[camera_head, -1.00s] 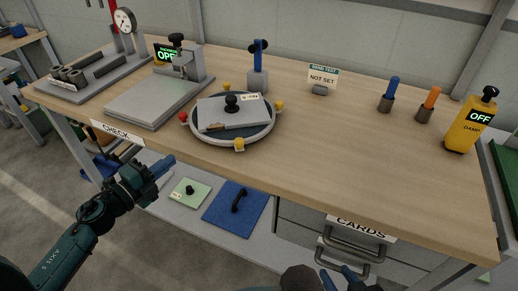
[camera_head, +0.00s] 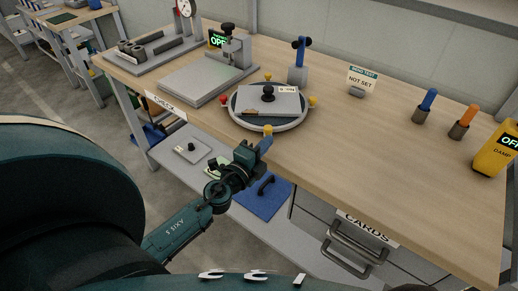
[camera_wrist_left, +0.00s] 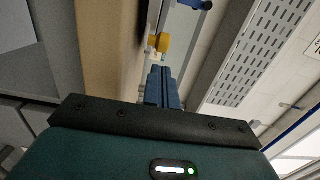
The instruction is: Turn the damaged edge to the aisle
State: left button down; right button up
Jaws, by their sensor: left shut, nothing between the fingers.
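A round turntable (camera_head: 240,121) stands on the bench near its front edge. It has a red knob (camera_head: 224,100) at the left and yellow knobs at the right (camera_head: 313,100), back and front (camera_head: 267,129). A grey plate (camera_head: 283,102) with a black knob and a white tag lies on it; a small brownish mark shows along its front edge. My left gripper (camera_head: 265,144) is shut and empty, its blue fingertips just before the front yellow knob. In the left wrist view the shut fingers (camera_wrist_left: 163,87) point at a yellow knob (camera_wrist_left: 160,42); contact is unclear. My right gripper is out of view.
A grey press (camera_head: 205,80) stands left of the turntable, a blue-handled post (camera_head: 299,65) behind it. A "NOT SET" sign (camera_head: 361,81), blue and orange handled tools and a yellow "OFF" device (camera_head: 495,150) stand right. Bench between is clear. A blue panel (camera_head: 262,196) lies below.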

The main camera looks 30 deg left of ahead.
aim_at(272, 147)
pick_arm(q)
jog(key=shift+w+d, duration=0.1)
jog(key=shift+w, duration=1.9)
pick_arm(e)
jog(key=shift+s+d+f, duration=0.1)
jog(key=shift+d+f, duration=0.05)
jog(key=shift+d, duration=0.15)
pick_arm(q)
jog(key=shift+s+f, duration=0.1)
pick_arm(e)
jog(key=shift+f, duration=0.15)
pick_arm(q)
jog(key=shift+s+a+h+b, duration=0.15)
jog(key=shift+a+h+b, duration=0.15)
jog(key=shift+a, duration=0.1)
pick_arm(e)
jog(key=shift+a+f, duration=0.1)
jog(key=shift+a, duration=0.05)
pick_arm(q)
jog(key=shift+s+a+m+h+b, duration=0.15)
jog(key=shift+m+h+b, duration=0.15)
jog(key=shift+m+b, duration=0.1)
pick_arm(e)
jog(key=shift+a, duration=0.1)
